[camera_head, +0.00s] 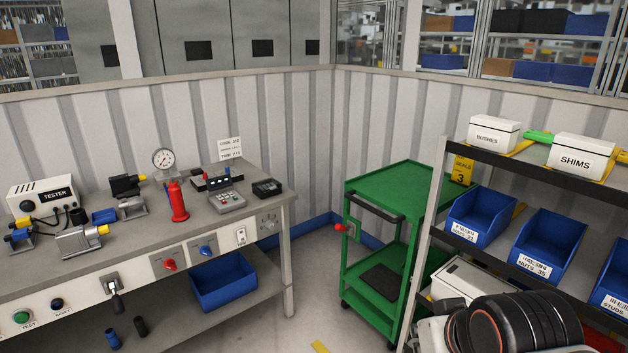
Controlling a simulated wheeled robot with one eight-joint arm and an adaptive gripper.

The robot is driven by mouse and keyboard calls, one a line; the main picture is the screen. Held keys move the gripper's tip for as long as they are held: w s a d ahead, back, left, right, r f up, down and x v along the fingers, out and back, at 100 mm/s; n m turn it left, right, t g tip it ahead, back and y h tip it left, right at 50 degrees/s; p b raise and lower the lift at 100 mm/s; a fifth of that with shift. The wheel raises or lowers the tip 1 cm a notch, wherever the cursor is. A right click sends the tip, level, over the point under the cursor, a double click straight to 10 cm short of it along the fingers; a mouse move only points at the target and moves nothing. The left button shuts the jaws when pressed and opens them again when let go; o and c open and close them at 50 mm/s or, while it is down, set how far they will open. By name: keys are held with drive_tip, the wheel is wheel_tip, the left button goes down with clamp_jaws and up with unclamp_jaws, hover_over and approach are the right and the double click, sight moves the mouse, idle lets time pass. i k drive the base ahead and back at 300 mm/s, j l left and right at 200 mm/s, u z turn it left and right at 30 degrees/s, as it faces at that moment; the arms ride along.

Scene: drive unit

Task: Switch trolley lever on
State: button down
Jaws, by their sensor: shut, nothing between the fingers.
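The green trolley (385,183) stands in the corner by the wall, between the workbench and the shelf rack. The red knob points out to the left of the plate. The lever is small in view, and I cannot read any on or off marking. Part of my own arm shows at the bottom right, in front of the rack. My gripper is not visible.
A workbench (190,232) with a tester, gauge, red cylinder and several switches runs along the left. The rack (455,150) with blue bins and white boxes stands close at the trolley's right. Open floor (312,300) lies in front of the trolley, with a yellow floor mark.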

sight(339, 226)
drive_tip(key=i, duration=1.8)
drive_tip(key=u, duration=0.45)
